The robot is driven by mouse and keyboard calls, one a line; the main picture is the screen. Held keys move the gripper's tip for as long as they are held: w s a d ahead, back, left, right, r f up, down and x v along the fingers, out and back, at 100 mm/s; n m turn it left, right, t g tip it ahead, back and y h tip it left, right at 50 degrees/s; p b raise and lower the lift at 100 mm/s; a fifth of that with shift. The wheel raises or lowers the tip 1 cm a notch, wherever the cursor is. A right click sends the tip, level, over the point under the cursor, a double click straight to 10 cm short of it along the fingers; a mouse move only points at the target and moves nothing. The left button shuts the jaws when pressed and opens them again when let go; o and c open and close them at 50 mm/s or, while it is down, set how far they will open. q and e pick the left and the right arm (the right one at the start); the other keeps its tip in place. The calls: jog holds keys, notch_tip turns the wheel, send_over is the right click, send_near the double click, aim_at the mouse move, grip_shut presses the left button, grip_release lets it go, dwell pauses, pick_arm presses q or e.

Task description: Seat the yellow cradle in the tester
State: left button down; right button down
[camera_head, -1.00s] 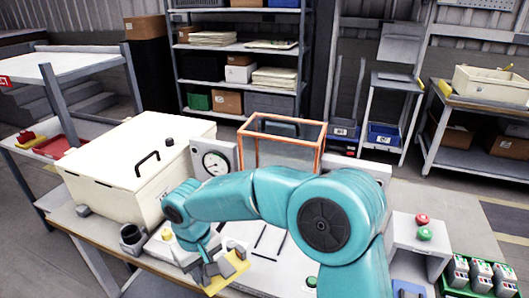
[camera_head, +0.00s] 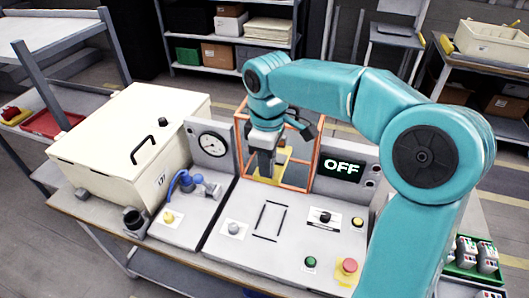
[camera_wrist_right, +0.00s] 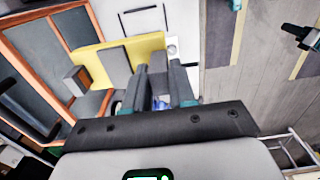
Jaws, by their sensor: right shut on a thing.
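The yellow cradle (camera_head: 283,158) is at the orange-edged guard frame (camera_head: 318,165) at the back of the tester bench (camera_head: 290,235). My right gripper (camera_head: 264,164) is shut on the cradle and comes down on it from above. In the right wrist view, the cradle's yellow plate (camera_wrist_right: 90,62) with grey blocks extends left of my gripper fingers (camera_wrist_right: 161,85), and the orange frame is close beside it. I cannot tell whether the cradle touches the surface under it. My left gripper is not in view.
An OFF display (camera_head: 341,168) stands right of the frame and a round gauge (camera_head: 211,145) left of it. A cream lidded box (camera_head: 115,150) fills the left. The bench's front panel has a black rectangular outline (camera_head: 270,220), buttons and a red emergency stop (camera_head: 349,266).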

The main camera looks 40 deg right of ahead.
jog(key=f+b, duration=1)
jog(key=f, duration=0.1)
jog(key=f+b, duration=1)
jog(key=f, duration=0.2)
jog(key=shift+a+f+b, duration=0.2)
jog(key=shift+f+b, duration=0.05)
jog(key=shift+b, duration=0.05)
jog(key=shift+f, duration=0.5)
jog(key=shift+b, duration=0.3)
jog(key=shift+r, duration=0.1)
jog(key=shift+f, duration=0.5)
dwell(0.6)
jog(key=c, duration=0.9)
grip_release()
jog(key=shift+o, duration=0.2)
